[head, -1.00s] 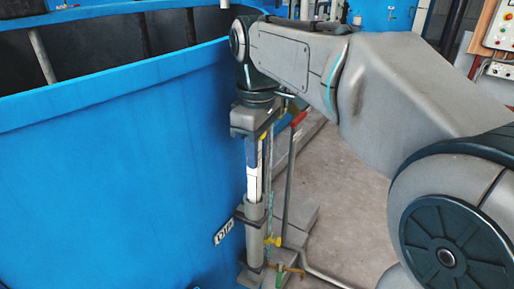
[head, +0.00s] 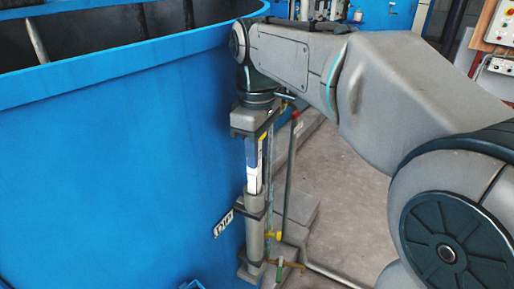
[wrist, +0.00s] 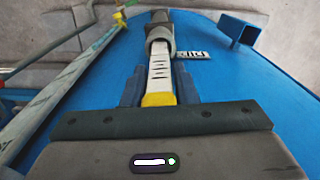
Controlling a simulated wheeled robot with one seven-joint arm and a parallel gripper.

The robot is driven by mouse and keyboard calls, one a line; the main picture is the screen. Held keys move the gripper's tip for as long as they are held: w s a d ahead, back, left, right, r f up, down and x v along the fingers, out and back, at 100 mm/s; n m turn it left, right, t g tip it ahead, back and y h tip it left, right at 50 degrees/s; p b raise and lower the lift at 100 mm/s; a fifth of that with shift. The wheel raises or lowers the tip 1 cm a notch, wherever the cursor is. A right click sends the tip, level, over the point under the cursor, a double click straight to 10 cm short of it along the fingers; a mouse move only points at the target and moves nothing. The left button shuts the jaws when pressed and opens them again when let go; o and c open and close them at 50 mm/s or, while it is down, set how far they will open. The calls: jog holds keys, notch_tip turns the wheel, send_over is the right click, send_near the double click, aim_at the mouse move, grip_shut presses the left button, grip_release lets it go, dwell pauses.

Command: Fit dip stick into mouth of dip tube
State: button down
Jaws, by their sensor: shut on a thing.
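The dip stick is a flat white stick (head: 253,180) with dark marks and a yellow part at the held end. It also shows in the wrist view (wrist: 160,72). My gripper (head: 253,145) is shut on its upper part, with the two fingers (wrist: 158,88) on either side. The stick hangs about upright over the dip tube, a grey upright tube (head: 255,212) beside the blue tank. Its lower end meets the tube's mouth (wrist: 160,36) and appears to be inside it. The depth is hidden by the tube wall.
The blue tank (head: 110,170) stands close on the left, with a small label plate (head: 223,224) by the tube. A thin pipe with a yellow fitting (head: 272,234) stands just right of the tube. Open floor (head: 345,195) lies further right.

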aim_at(257, 174)
jog(key=shift+f+b, duration=2.05)
jog(key=shift+f, duration=1.05)
jog(key=c, duration=1.1)
grip_release()
jog(key=shift+o, duration=0.2)
notch_tip(257, 174, up, 14)
jog(key=p, duration=0.3)
jog(key=shift+f, duration=0.1)
jog(key=s+d+f+m+t+p, duration=0.1)
jog(key=s+d+f+m+p, duration=0.2)
jog(key=s+d+f+m, duration=0.2)
jog(key=s+d+f+m+t+p, duration=0.1)
jog(key=s+d+f+m+p, duration=0.3)
jog(key=f, duration=0.7)
jog(key=s+d+m, duration=0.2)
jog(key=m, duration=0.1)
jog(key=shift+s+d+f+t, duration=0.15)
jog(key=shift+s+f+t, duration=0.15)
jog(key=shift+s+t, duration=0.1)
